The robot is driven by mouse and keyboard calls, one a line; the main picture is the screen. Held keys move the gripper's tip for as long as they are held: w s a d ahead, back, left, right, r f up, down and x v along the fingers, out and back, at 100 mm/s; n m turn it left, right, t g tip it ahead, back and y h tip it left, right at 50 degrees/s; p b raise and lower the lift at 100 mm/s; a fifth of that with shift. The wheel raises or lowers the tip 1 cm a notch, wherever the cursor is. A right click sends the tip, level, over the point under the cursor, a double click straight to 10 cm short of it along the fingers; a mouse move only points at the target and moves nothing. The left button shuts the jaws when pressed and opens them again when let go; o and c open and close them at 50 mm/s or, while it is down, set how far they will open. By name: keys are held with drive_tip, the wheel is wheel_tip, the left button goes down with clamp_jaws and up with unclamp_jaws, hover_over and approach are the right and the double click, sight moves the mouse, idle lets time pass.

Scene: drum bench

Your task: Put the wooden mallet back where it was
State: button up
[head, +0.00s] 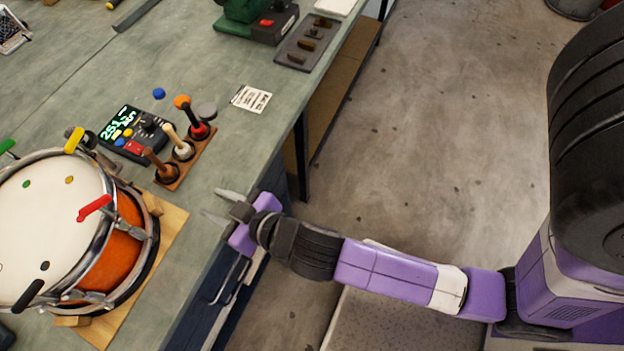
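A narrow wooden rack (196,157) stands on the bench to the right of the drum and holds three upright, mallet-like tools. The nearest, with a brown handle and brown base (157,164), looks most like the wooden mallet. The middle one is cream (174,140), and the farthest has a dark handle and a red base (198,130). My gripper (209,201) is at the bench's front edge, to the right of and nearer than the rack. Its two fingers are apart and point left, with nothing between them. It touches none of the tools.
An orange drum (115,260) sits on a wooden board (175,222), with coloured handles around its rim. A digital meter (135,133) lies behind the rack. Bare bench top is free right of the rack.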

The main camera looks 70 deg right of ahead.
drive_tip(key=s+d+r, duration=0.1)
drive_tip(key=s+r, duration=0.3)
drive_tip(key=s, duration=0.8)
drive_tip(key=s+d+r+n+t+y, duration=0.1)
drive_tip(key=s+r, duration=0.4)
drive_tip(key=s, duration=0.7)
drive_tip(key=shift+d+t, duration=0.3)
drive_tip(key=shift+d, duration=0.35)
drive_tip(key=shift+o, duration=0.3)
